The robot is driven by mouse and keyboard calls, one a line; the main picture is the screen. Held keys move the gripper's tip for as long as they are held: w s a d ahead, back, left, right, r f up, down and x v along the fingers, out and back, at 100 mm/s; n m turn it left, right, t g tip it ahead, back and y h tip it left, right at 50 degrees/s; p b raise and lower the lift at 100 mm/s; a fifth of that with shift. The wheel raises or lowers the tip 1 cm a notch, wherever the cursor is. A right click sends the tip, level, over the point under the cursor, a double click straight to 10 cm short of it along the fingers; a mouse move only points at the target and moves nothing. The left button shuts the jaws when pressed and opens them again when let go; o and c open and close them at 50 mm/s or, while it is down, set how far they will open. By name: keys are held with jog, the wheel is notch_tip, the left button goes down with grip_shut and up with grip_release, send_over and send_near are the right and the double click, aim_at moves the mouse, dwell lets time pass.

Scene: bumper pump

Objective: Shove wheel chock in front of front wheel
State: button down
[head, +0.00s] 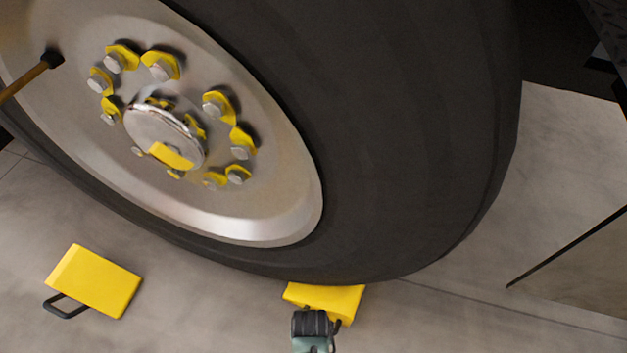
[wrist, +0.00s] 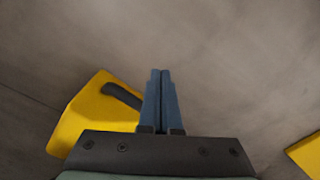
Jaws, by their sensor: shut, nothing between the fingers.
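The front wheel (head: 400,150) is a large dark tyre with a silver rim and yellow nut markers in the head view. One yellow wheel chock (head: 325,298) lies at the foot of the tyre, partly covered by my gripper (head: 313,318). It also shows at the left in the wrist view (wrist: 82,118), with its dark handle beside my fingers. My gripper (wrist: 161,88) is shut with its fingers together and empty. A second yellow chock (head: 95,282) with a dark handle lies on the floor at the left, apart from the tyre.
A yellow piece (wrist: 305,152) shows at the right edge of the wrist view. The grey concrete floor (head: 210,310) is clear between the two chocks. A dark-edged panel (head: 580,265) stands at the right. A brown rod with a dark tip (head: 35,72) is near the rim.

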jog(key=shift+s, duration=0.4)
jog(key=shift+r+p, duration=0.15)
jog(key=shift+p, duration=0.2)
notch_tip(320, 180, up, 10)
jog(key=p, duration=1)
